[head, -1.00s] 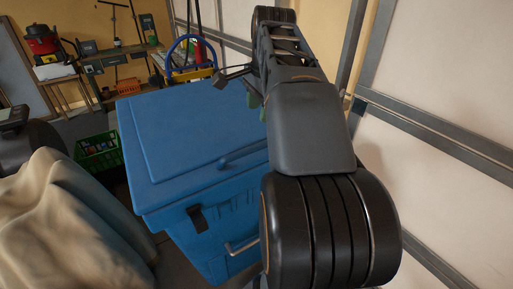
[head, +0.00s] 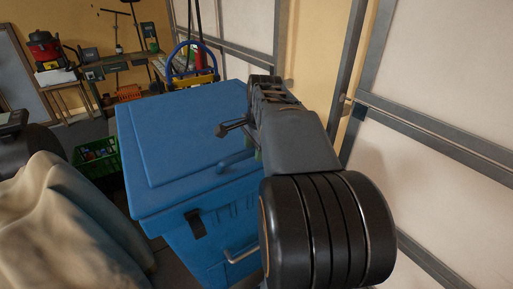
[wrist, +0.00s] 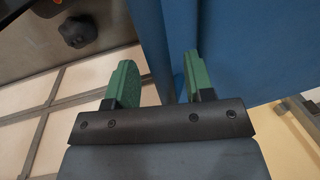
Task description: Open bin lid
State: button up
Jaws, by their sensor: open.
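The blue bin (head: 190,250) stands in front of me with its flat lid (head: 180,140) closed. A blue handle (head: 236,160) sticks out near the lid's front right edge. A dark latch (head: 196,222) and a metal bar handle (head: 243,252) are on the bin's front. My gripper (wrist: 160,82) is open in the wrist view, its green fingers apart. Blue bin surface shows behind and right of the fingers; I cannot tell whether they touch it. In the head view my arm hides most of the gripper, beside the lid's right side.
A pale wall with grey metal beams (head: 430,125) is close on the right. A beige cloth-like shape (head: 60,230) is at the front left. A green crate (head: 98,155) stands on the floor behind it. A workbench (head: 120,62) and a yellow and blue object (head: 192,75) are at the back.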

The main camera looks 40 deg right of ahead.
grip_shut()
dwell(0.5)
